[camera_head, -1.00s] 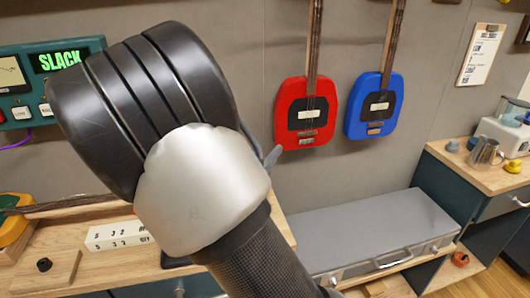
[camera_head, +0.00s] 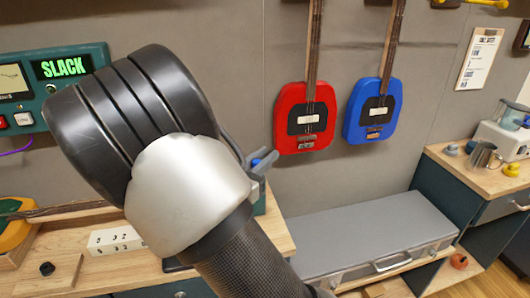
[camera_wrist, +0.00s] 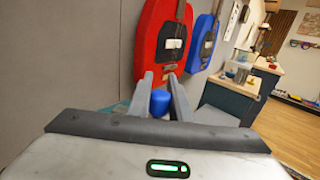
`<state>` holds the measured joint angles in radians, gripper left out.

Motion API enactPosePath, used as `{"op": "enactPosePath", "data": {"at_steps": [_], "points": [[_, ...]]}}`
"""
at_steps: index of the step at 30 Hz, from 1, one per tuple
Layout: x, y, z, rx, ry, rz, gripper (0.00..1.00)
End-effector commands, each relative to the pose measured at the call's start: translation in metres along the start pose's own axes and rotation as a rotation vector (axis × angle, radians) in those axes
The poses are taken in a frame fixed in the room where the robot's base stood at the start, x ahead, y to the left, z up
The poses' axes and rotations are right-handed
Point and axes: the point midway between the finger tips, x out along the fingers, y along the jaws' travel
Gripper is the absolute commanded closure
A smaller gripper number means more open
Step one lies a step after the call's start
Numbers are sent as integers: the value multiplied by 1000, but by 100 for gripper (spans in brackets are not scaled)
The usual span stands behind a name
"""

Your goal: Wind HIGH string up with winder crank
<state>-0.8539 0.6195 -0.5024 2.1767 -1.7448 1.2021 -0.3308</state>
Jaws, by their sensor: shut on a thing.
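My gripper (camera_head: 259,164) shows past my arm in the head view, near the right end of the bench. In the wrist view my gripper (camera_wrist: 163,95) has its fingers on either side of a short blue knob (camera_wrist: 159,104), shut on it. The blue knob (camera_head: 263,154) also shows partly in the head view. Whether it is the handle of the winder crank cannot be told; its lower part and any crank arm are hidden. A teal display unit (camera_head: 61,78) on the wall reads "SLACK" in green.
A white numbered block (camera_head: 113,240) and a small dark knob (camera_head: 46,268) are on the wooden bench (camera_head: 90,275). A red guitar (camera_head: 291,139) and a blue guitar (camera_head: 357,125) hang on the wall. A grey case (camera_head: 365,225) lies to the right, before a side counter (camera_head: 455,165).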

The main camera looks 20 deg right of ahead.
Motion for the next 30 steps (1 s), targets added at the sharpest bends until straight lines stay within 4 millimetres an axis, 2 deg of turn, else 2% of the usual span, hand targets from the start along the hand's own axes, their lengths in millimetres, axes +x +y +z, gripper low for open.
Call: {"op": "enactPosePath", "data": {"at_steps": [4,21,30], "points": [[-5,-1,5,-1,0,-109,100],[-32,-2,0,1,1,-634,100],[-42,0,-1,0,1,-834,100]]}}
